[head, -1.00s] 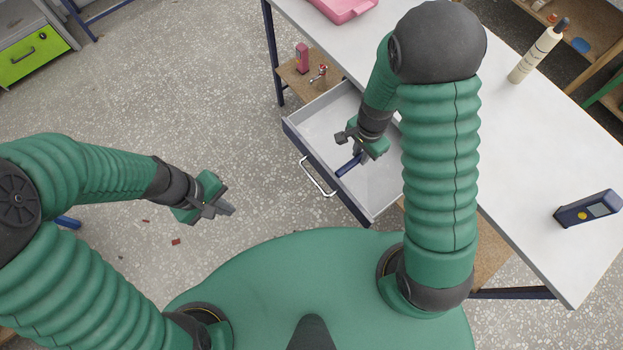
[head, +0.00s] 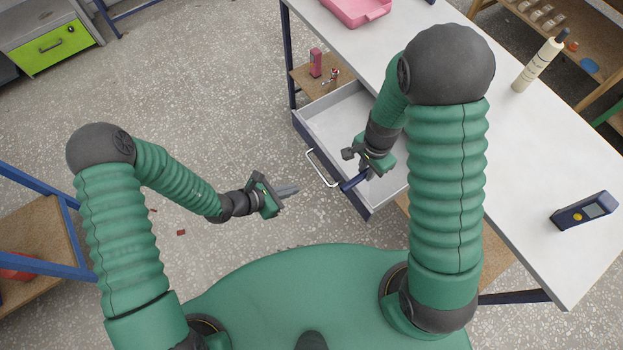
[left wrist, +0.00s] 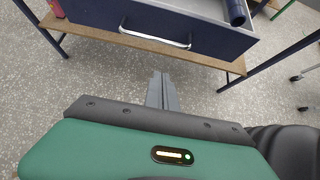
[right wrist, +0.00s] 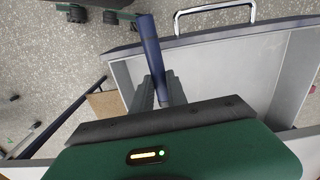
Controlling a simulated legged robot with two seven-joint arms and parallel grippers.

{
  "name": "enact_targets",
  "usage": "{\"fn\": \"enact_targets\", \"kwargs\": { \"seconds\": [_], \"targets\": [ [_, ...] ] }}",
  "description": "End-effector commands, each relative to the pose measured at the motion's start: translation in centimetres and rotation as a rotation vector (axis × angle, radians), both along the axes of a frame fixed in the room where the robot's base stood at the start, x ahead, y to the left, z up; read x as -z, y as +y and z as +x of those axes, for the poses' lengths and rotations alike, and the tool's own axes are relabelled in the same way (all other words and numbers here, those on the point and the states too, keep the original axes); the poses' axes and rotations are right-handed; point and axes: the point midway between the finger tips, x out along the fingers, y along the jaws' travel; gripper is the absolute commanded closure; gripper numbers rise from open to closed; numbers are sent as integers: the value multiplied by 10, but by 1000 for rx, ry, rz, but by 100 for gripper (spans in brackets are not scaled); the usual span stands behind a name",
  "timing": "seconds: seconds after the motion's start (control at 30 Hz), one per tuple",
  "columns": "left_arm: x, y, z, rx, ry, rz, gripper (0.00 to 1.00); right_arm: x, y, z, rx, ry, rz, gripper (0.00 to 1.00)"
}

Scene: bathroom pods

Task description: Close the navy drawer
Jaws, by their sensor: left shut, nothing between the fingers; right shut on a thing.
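The navy drawer (head: 330,122) stands open under the white table, with a light grey inside and a pale metal handle (head: 319,168). Its navy front (left wrist: 222,42) and handle (left wrist: 155,39) face my left gripper in the left wrist view. My left gripper (head: 288,190) is shut and empty, a short way in front of the handle and apart from it; its fingers (left wrist: 161,90) point at the front. My right gripper (head: 365,172) is shut on a navy stick-like object (head: 353,182) above the drawer, near its front edge. The right wrist view shows this object (right wrist: 150,50) between the fingers.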

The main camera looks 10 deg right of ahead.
Motion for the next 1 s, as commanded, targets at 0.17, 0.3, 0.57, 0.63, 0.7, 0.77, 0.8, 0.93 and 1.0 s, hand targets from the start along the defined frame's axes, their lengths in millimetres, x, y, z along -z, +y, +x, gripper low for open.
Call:
{"fn": "enact_targets", "kwargs": {
  "seconds": [0.17,0.3,0.57,0.63,0.7,0.77,0.8,0.93,1.0],
  "targets": [
    [25,-30,9,3,1,0,100,-2,0,-1,0,-1,0,100],
    [24,-52,18,3,-2,0,100,-9,0,-1,0,-1,0,100],
    [22,-70,26,1,0,0,100,-11,0,-1,0,-1,0,100],
    [22,-71,26,1,0,0,100,-11,0,-1,0,-1,0,100],
    [22,-71,26,1,0,1,100,-11,0,0,0,-1,0,100],
    [22,-70,26,1,0,1,100,-11,0,0,0,-1,0,100],
    [22,-70,26,1,0,1,100,-11,0,0,0,-1,0,100],
    [22,-70,26,2,-1,0,100,-11,0,0,0,-1,0,100],
    [22,-69,28,1,-1,1,100,-11,0,0,0,-1,0,100]
  ]
}}
